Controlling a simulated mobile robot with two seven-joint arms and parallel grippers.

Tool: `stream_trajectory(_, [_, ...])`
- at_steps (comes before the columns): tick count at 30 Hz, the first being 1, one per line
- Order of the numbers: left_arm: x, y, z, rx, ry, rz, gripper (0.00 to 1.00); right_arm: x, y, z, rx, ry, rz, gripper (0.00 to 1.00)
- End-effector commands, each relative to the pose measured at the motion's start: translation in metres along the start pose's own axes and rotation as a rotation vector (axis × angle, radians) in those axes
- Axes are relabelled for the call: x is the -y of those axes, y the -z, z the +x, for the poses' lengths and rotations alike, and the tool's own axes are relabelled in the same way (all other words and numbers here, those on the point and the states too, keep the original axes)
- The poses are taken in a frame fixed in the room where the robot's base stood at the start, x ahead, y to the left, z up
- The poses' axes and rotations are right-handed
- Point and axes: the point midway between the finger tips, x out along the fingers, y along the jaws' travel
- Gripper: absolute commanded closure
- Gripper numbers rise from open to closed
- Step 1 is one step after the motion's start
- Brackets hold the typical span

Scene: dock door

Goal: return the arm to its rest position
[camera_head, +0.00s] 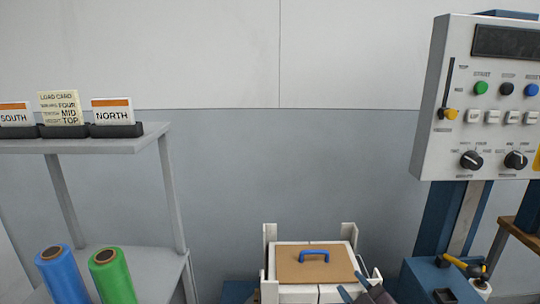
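My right gripper (352,283) shows at the bottom edge, right of centre. Its two dark fingertips stand apart with nothing seen between them, so it looks open. It is in front of the right front corner of a tan board (288,267) with a blue handle (314,256). I cannot tell whether it touches the board. The rest of that arm is cut off by the frame. My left gripper is not in view.
The board lies on white boxes (296,294) between upright posts. A control panel (450,90) on a blue column stands at right. A grey shelf (90,145) at left holds cards, with blue (62,280) and green (113,280) rolls below. The middle is free.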

Motion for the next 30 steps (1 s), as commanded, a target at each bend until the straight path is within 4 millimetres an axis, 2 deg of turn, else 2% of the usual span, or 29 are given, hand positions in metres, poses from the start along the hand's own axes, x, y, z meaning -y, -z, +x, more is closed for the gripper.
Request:
stream_trajectory(1, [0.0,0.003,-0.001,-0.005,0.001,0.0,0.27,0.007,-0.014,-0.017,0.06,0.002,0.077,0.6])
stream_trajectory(3, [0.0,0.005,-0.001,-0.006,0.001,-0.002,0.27,0.017,-0.032,-0.04,0.139,0.003,0.176,0.6])
stream_trajectory(9, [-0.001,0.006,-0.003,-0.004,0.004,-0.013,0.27,0.045,-0.077,-0.112,0.33,-0.008,0.399,0.6])
stream_trajectory(18, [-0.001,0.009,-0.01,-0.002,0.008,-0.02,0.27,0.083,-0.122,-0.229,0.563,-0.068,0.57,0.6])
stream_trajectory(21, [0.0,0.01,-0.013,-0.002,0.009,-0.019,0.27,0.097,-0.132,-0.262,0.632,-0.077,0.598,0.6])
stream_trajectory(25, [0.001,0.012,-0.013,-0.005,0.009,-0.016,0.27,0.109,-0.139,-0.291,0.688,-0.077,0.616,0.6])
stream_trajectory(30, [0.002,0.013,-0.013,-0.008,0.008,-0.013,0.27,0.114,-0.141,-0.303,0.713,-0.074,0.618,0.6])
